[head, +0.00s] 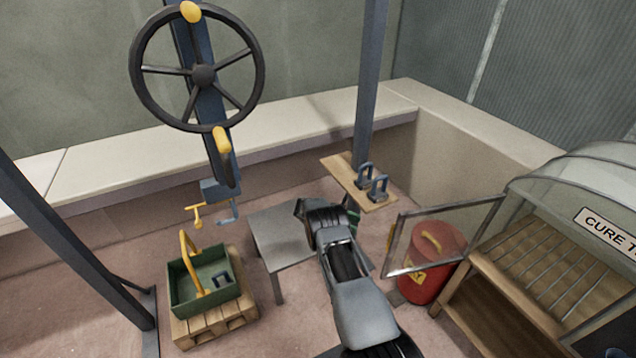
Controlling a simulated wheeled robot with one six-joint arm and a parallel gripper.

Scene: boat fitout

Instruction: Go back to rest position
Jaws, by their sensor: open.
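My arm reaches up from the bottom centre of the head view. My gripper (326,207) is at its far end, over the right side of a small grey table (278,238). The gripper is seen from behind, and its fingers are partly hidden by the wrist. I see nothing held in it. A bit of green shows just right of the gripper, and I cannot tell what it belongs to.
A wooden shelf (345,176) with two blue-grey shackles (378,188) is beyond the gripper. Right are an open framed door (398,240), a red bin (440,262) and a cure cabinet (530,262). Left, a green crate (190,292) sits on a pallet (215,325). A handwheel (203,76) stands behind.

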